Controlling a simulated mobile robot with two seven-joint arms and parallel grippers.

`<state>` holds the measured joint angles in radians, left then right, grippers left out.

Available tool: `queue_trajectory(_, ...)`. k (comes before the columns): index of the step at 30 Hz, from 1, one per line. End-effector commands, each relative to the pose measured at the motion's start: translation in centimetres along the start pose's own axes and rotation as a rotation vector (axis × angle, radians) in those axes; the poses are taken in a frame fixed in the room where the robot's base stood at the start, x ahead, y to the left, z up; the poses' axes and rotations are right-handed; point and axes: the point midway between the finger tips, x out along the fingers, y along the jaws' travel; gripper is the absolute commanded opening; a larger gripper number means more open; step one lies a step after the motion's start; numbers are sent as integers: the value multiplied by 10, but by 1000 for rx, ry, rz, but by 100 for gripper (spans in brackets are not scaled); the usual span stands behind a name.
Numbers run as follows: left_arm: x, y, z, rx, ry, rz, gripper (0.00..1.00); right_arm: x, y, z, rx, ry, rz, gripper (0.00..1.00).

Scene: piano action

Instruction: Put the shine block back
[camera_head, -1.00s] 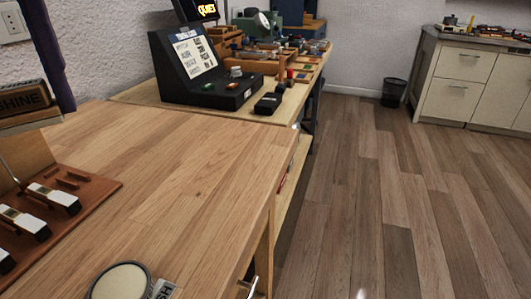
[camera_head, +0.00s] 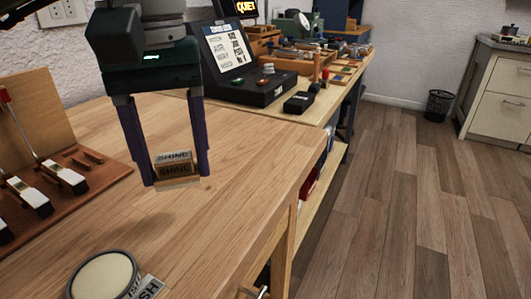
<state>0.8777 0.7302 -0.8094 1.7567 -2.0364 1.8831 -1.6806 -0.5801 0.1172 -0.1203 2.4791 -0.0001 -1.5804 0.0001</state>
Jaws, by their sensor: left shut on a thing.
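The shine block (camera_head: 177,172) is a small wood-coloured block with dark SHINE labelling. My left gripper (camera_head: 174,178) points down over the wooden bench (camera_head: 235,190), its two long purple fingers on either side of the block, and is shut on it. The block looks held above the bench top, though the exact gap is hard to judge. A round pale pad (camera_head: 103,277) with a dark rim lies at the bench's front, beside a partly cut-off label (camera_head: 148,287). My right gripper is out of view.
A brown wooden rack (camera_head: 95,180) with black-and-white parts and a red-tipped rod stands at the left. Behind the bench are a black sloped console (camera_head: 240,88) and a cluttered second bench. The bench's middle right is clear; its right edge drops to the floor.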

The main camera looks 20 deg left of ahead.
Motion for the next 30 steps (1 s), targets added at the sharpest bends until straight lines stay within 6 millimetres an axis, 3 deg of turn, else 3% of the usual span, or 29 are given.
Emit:
queue_trajectory(7, 21, 0, 0, 0, -2, -1, 17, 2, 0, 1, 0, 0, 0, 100)
queue_trajectory(13, 52, 0, 1, 0, -3, -1, 17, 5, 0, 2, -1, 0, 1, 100)
queue_trajectory(25, 58, 0, 0, 1, 1, 1, 17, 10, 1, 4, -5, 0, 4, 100)
queue_trajectory(26, 56, 0, 0, 1, 1, 1, 65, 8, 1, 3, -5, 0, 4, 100)
queue_trajectory(30, 56, 0, 0, 1, 0, 1, 81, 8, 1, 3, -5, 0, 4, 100)
